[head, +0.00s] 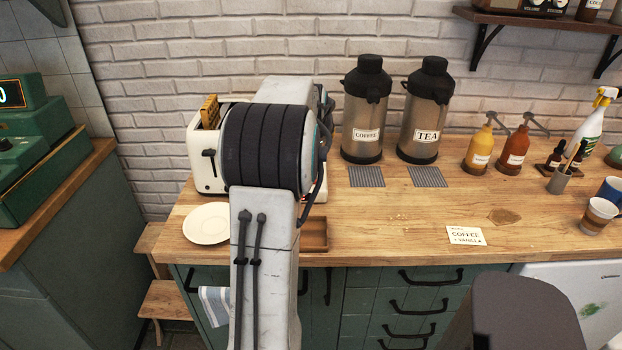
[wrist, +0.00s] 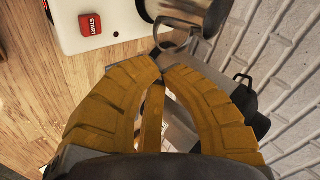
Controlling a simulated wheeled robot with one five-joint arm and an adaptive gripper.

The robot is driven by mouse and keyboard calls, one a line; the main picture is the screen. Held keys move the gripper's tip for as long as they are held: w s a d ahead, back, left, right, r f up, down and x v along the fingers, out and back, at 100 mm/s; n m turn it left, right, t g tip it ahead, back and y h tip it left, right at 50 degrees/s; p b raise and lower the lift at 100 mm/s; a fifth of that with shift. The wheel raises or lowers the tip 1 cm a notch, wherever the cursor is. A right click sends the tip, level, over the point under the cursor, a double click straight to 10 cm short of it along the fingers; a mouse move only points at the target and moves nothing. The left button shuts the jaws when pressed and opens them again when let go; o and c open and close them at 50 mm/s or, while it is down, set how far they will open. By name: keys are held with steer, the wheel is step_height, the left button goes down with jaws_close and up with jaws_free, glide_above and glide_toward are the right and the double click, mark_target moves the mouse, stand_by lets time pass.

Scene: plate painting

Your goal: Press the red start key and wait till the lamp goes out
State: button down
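The red start key (wrist: 89,25), lettered START, sits on a white appliance base (wrist: 108,15) in the wrist view. A steel vessel (wrist: 190,12) stands beside it on the right. My gripper (wrist: 162,68) has yellow-orange fingers whose tips nearly meet, with nothing visibly held. In this view the tips are below and right of the key, apart from it. In the head view my arm covers most of the appliance and hides my gripper. A small red spot shows low beside the arm; I cannot tell whether it is the key or a lamp. I cannot make out a lamp for certain.
A white toaster (head: 204,165) and a plate (head: 207,224) are left of my arm. Coffee (head: 365,115) and tea (head: 423,118) dispensers stand to its right. Pump bottles (head: 480,148) are farther right. The counter front (head: 385,235) is mostly clear, with a card (head: 466,236).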

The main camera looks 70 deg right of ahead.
steer(key=shift+d+m, duration=0.1)
steer(key=shift+m, duration=0.5)
step_height(320, 180, down, 7)
steer(key=b, duration=0.3)
steer(key=shift+f+b, duration=0.8)
steer(key=shift+b, duration=0.45)
steer(key=shift+f+b, duration=1)
stand_by(1.8)
steer(key=shift+r, duration=0.15)
steer(key=shift+r+p, duration=0.65)
steer(key=shift+r, duration=0.15)
